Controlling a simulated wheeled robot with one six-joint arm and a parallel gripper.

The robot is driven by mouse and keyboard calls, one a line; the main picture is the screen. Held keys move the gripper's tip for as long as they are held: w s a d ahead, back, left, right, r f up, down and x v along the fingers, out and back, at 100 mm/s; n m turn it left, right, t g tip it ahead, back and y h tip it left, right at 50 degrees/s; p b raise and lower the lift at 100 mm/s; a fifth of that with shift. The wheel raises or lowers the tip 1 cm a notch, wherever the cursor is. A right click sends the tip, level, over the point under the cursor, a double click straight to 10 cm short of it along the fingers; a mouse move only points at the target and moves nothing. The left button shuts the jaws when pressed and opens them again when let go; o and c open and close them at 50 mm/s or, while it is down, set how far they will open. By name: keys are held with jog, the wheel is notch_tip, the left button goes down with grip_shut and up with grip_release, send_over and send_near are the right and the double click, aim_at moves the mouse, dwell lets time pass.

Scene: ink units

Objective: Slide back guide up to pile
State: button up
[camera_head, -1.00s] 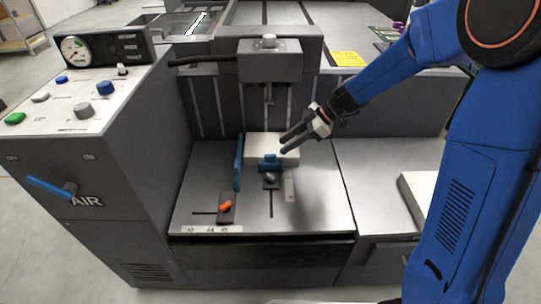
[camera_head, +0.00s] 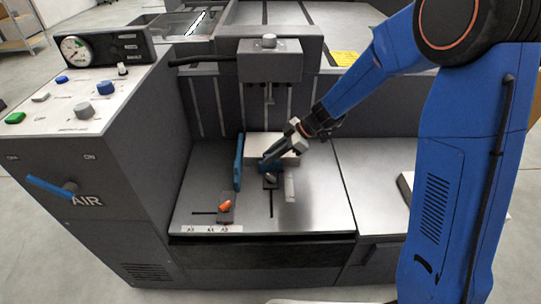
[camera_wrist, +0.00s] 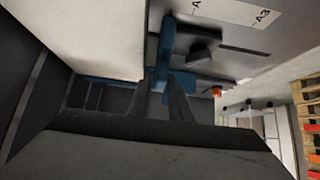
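The white pile (camera_head: 258,145) lies on the metal bed, with the blue side guide (camera_head: 239,162) upright at its left. The small blue back guide (camera_head: 262,169) stands at the pile's front side, with a dark knob (camera_head: 270,178) in front of it. My gripper (camera_head: 270,160) reaches down from the right, its fingertips at the back guide and partly covering it. In the wrist view the fingers (camera_wrist: 168,88) lie on either side of a blue part of the guide (camera_wrist: 167,45). Whether they press on it is unclear. The pile (camera_wrist: 80,35) fills the upper left there.
A slot runs forward in the bed (camera_head: 310,205). An orange knob (camera_head: 225,205) sits by a scale at front left. The control panel (camera_head: 75,95) stands at left. A grey head unit (camera_head: 269,62) overhangs the pile. A white stack (camera_head: 405,185) lies at right.

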grip_shut()
jog(key=shift+w+a, duration=0.1)
jog(key=shift+w, duration=1.8)
jog(key=o, duration=0.5)
grip_release()
jog(key=shift+w, duration=0.1)
jog(key=s+v, duration=0.1)
jog(key=v, duration=1.6)
jog(key=shift+w+r, duration=0.15)
jog(key=shift+w, duration=0.25)
